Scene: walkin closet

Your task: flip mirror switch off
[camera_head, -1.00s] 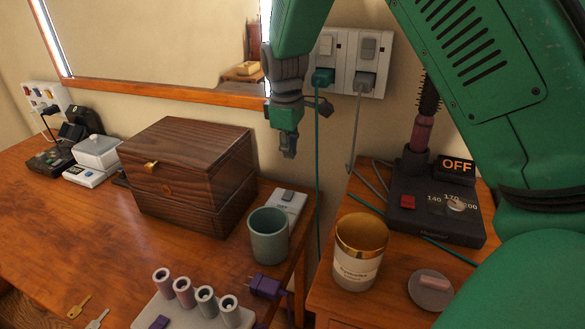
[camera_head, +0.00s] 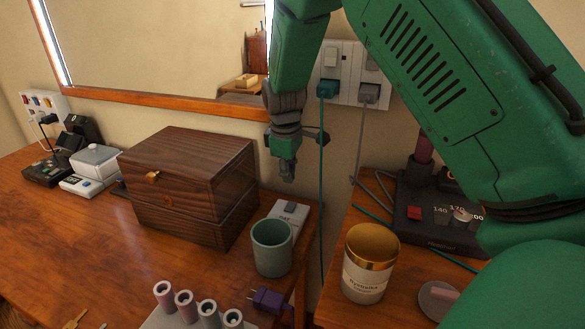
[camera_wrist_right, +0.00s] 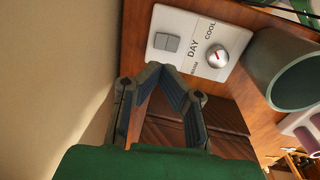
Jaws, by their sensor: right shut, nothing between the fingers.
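The mirror switch, a white control box (camera_head: 283,222), lies on the desk behind the green cup. It also shows in the right wrist view (camera_wrist_right: 181,58), with a grey rocker (camera_wrist_right: 166,42), a dial with a red pointer (camera_wrist_right: 218,57) and the words DAY and COOL. My right gripper (camera_head: 288,178) is shut and empty, pointing down just above the box. In the wrist view its fingertips (camera_wrist_right: 164,68) meet near the rocker; I cannot tell whether they touch it. The mirror (camera_head: 165,50) hangs on the wall. My left gripper is not in view.
A wooden box (camera_head: 185,175) stands left of the control box. The green cup (camera_head: 271,250) is close in front. A candle jar (camera_head: 369,265) and a black heater base (camera_head: 430,215) stand on the right table. Cords hang from wall sockets (camera_head: 350,75).

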